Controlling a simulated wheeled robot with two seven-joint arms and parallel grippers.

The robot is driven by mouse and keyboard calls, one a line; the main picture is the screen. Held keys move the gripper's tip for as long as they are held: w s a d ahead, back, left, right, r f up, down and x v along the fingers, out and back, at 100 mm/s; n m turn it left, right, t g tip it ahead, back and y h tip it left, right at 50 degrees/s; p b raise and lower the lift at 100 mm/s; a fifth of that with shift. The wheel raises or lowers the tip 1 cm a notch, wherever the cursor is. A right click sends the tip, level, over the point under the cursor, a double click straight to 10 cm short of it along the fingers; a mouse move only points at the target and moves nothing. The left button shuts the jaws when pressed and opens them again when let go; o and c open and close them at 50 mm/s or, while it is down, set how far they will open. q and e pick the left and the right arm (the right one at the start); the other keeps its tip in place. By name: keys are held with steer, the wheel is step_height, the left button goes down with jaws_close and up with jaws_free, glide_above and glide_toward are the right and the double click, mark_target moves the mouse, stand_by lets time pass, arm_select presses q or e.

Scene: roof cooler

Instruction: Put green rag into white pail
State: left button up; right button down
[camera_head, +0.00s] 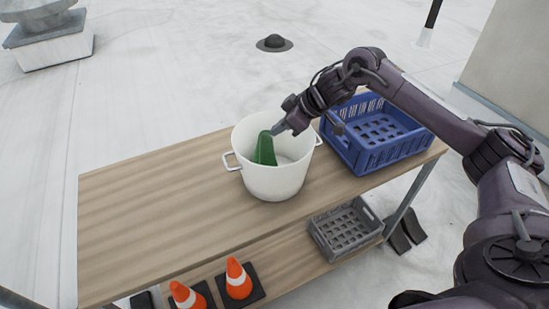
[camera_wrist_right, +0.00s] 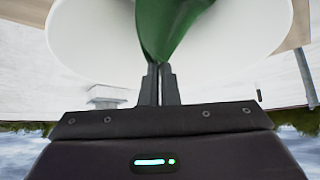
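The white pail (camera_head: 274,181) stands upright on the wooden table, with a metal handle on each side. The green rag (camera_head: 265,149) hangs inside the pail's opening, below my right gripper (camera_head: 278,130). In the right wrist view the rag (camera_wrist_right: 168,28) is pinched at the tips of the right gripper (camera_wrist_right: 159,72), whose fingers are close together. The white pail (camera_wrist_right: 90,40) fills the space behind it. I cannot tell whether the rag's lower end touches the pail's bottom. My left gripper is not in view.
A blue crate (camera_head: 397,151) stands on the table right of the pail, under my right arm. A grey crate (camera_head: 347,232) and two orange cones (camera_head: 238,279) (camera_head: 186,297) are on the lower shelf. The table's left part (camera_head: 150,205) is clear.

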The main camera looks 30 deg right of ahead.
steer(key=shift+w+a+f, duration=0.2)
steer(key=shift+a+f, duration=0.6)
steer(key=shift+c, duration=1.4)
jaws_free()
step_height(320, 180, up, 6)
steer(key=s+d+g+h+p, duration=0.1)
steer(key=g+h+p, duration=0.2)
steer(key=p, duration=1.2)
steer(key=shift+s+d+p, duration=0.3)
steer(key=shift+s+p, duration=0.05)
